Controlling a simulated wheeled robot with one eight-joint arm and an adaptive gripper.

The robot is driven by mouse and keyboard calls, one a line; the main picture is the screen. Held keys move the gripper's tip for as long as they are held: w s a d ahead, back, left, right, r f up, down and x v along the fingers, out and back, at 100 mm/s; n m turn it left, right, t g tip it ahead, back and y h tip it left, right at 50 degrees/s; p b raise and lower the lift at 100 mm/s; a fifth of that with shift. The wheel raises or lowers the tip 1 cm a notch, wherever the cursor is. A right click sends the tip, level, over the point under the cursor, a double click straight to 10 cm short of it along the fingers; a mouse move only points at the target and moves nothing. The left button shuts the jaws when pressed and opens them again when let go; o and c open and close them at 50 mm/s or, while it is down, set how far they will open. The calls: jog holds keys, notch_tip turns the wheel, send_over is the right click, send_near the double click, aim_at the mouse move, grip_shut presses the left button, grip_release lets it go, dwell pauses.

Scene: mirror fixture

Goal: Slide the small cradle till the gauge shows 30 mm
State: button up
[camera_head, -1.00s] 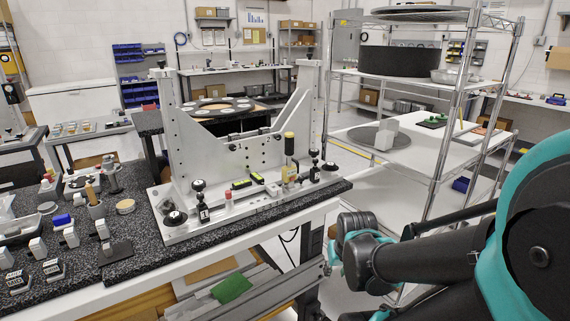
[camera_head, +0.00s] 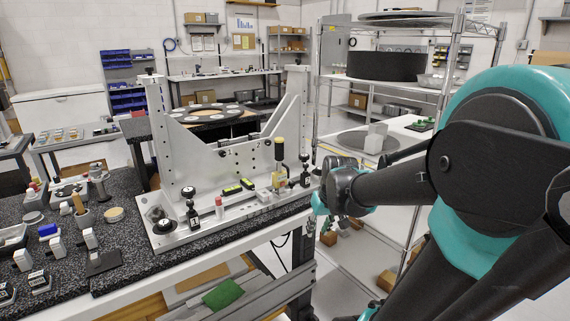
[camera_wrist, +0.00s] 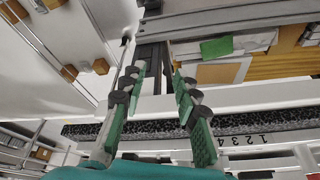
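The metal fixture (camera_head: 235,160) with a wide V-shaped plate stands on a speckled black slab at the bench's right end. Its base carries black knobs, yellow-green pieces (camera_head: 238,186) and a clamp-like part with a yellow-tipped handle (camera_head: 278,160). I cannot tell which part is the small cradle, and no gauge reading is legible. My gripper shows in the wrist view (camera_wrist: 158,72) with its two green-and-black fingers apart and nothing between them. In the head view my wrist is beside the fixture's right end, and the fingers there are not clear.
The speckled slab's edge (camera_wrist: 150,130) crosses the wrist view, with numerals near it. Small blocks and pegs crowd the slab's left part. A wire shelf rack (camera_head: 450,110) stands behind my arm. A green cloth-like piece (camera_head: 222,293) lies below the bench.

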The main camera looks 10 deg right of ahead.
jog(key=w+a+r+n+g+y, duration=0.1)
jog(key=w+r+n+y, duration=0.1)
jog(key=w+r, duration=1)
jog(key=w+r+n+y, duration=0.15)
jog(key=w+r, duration=0.65)
jog(key=r, duration=0.8)
jog(key=shift+n+h, duration=0.25)
jog(key=x, duration=1.7)
jog(key=shift+w+a+r, duration=0.1)
jog(key=shift+a+r, duration=0.05)
jog(key=shift+a, duration=0.15)
jog(key=shift+c, duration=0.6)
grip_shut()
